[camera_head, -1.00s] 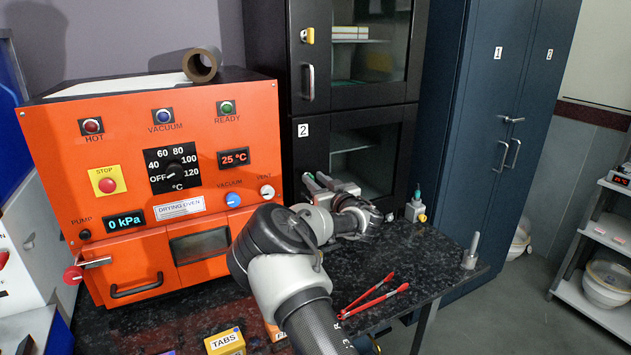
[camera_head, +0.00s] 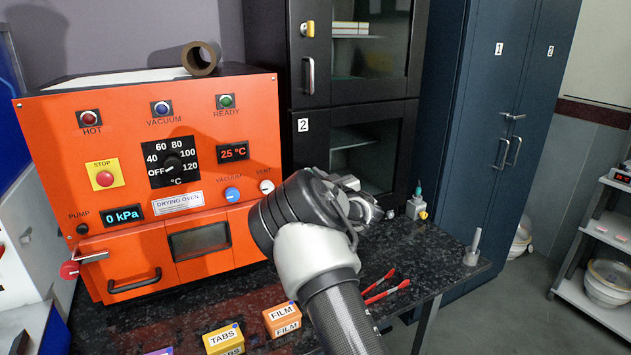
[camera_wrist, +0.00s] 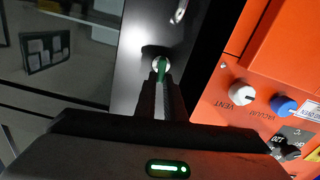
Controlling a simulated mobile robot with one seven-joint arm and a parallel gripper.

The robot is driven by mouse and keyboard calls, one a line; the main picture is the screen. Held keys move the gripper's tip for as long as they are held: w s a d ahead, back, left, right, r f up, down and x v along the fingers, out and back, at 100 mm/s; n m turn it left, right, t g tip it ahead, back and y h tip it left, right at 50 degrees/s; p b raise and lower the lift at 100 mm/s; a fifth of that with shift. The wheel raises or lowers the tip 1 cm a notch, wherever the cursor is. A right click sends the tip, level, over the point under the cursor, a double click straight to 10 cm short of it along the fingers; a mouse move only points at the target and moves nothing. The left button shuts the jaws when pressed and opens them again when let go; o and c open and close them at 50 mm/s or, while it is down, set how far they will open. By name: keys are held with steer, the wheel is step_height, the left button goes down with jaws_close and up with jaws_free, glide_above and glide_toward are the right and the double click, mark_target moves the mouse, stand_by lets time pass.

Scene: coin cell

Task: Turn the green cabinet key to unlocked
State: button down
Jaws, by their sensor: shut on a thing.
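The green key (camera_wrist: 160,66) sits in a round silver lock on the dark cabinet front (camera_wrist: 135,75) in the wrist view. My gripper (camera_wrist: 160,88) is shut on the key's head, with the fingers pointing at the lock. The key's bow is largely hidden between the fingers, and its turn angle is hard to tell. In the head view the black cabinet (camera_head: 304,155) stands right of the orange oven, its lower door marked 2. My arm covers the key, the lock and my gripper there.
The orange drying oven (camera_head: 110,235) stands close on the left, its vent knob (camera_wrist: 241,94) near my gripper in the wrist view. Red tongs (camera_head: 385,288), a FILM box (camera_head: 282,318) and a TABS box (camera_head: 222,340) lie on the dark bench. A metal post (camera_head: 473,247) stands at the right edge.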

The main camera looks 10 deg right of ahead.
steer(key=shift+s+a+f+n+b, duration=0.1)
steer(key=shift+a+f+n+b, duration=0.15)
steer(key=shift+n+b, duration=2.5)
steer(key=shift+s+a+f+n+b, duration=0.15)
steer(key=shift+f+n+b, duration=0.1)
steer(key=shift+n+b, duration=2.5)
steer(key=shift+w+a+f+n+b, duration=0.1)
steer(key=shift+a+f+n+b, duration=0.15)
steer(key=shift+n+b, duration=2.45)
steer(key=shift+d, duration=0.1)
steer(key=c, duration=1.8)
jaws_free()
steer(key=shift+c, duration=0.2)
steer(key=shift+s, duration=0.1)
steer(key=p+v, duration=0.1)
steer(key=v, duration=1.6)
steer(key=shift+s, duration=0.1)
